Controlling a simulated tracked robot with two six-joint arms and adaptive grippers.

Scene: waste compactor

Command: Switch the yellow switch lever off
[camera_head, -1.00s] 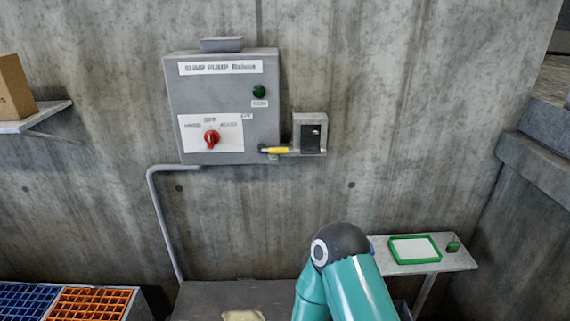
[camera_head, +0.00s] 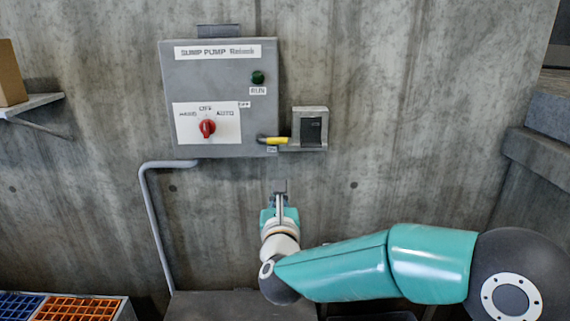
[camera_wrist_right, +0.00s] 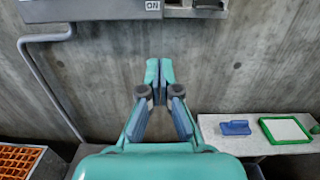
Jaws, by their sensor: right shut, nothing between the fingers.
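The yellow switch lever (camera_head: 274,141) sticks out sideways at the lower right corner of the grey sump pump box (camera_head: 215,75), lying roughly level and pointing right toward a small dark-faced box. An ON label (camera_wrist_right: 152,5) shows in the right wrist view, below the lever's spot; the lever itself is out of that view. My right gripper (camera_head: 280,186) is below the lever, apart from it, pointing up at the wall. Its fingers (camera_wrist_right: 158,66) are shut together and empty. My left gripper is not in view.
The box carries a red rotary knob (camera_head: 207,128) and a green lamp (camera_head: 257,77). A small dark-faced box (camera_head: 310,129) sits right of the lever. A grey conduit (camera_head: 152,215) runs down at left. A side shelf (camera_wrist_right: 209,125) holds a green-framed tray (camera_wrist_right: 286,129).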

